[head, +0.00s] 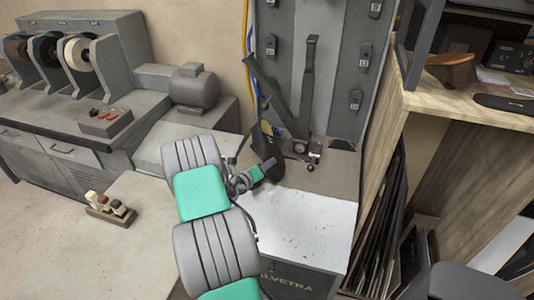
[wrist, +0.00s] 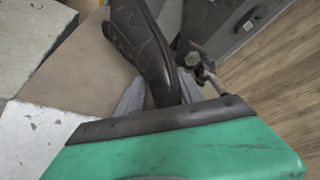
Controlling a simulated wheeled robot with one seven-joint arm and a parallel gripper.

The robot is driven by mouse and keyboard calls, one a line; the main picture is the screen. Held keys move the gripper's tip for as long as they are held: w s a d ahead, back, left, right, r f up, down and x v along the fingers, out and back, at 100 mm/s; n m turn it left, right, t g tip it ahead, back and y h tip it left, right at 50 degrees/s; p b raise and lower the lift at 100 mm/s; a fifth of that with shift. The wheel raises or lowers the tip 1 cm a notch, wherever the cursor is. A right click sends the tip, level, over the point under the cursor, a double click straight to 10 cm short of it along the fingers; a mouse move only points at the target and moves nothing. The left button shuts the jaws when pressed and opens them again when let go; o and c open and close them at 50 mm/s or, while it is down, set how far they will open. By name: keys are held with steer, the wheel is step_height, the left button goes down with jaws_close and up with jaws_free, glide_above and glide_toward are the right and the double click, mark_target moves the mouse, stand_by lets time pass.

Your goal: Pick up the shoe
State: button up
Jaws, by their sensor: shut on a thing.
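The shoe (head: 268,150) is black and stands steeply tilted in front of the stitcher's dark upright arm in the head view. In the wrist view the shoe (wrist: 138,35) runs from the top edge down between the grey fingers. My gripper (wrist: 160,92) is shut on the shoe's lower end, one finger on each side. In the head view my gripper (head: 264,170) is small and partly merges with the dark shoe. I cannot tell whether the shoe still touches the machine. The stitcher (head: 310,218) has a speckled light top and grey upright panel.
A wooden shelf (head: 455,104) with a brown shoe-like item (head: 451,69) stands at the right. Dark sheets (head: 385,225) lean below it. Small bottles in a rack (head: 111,209) stand on the near-left surface.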

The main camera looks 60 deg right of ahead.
jaws_close()
steer(key=shift+r, duration=0.15)
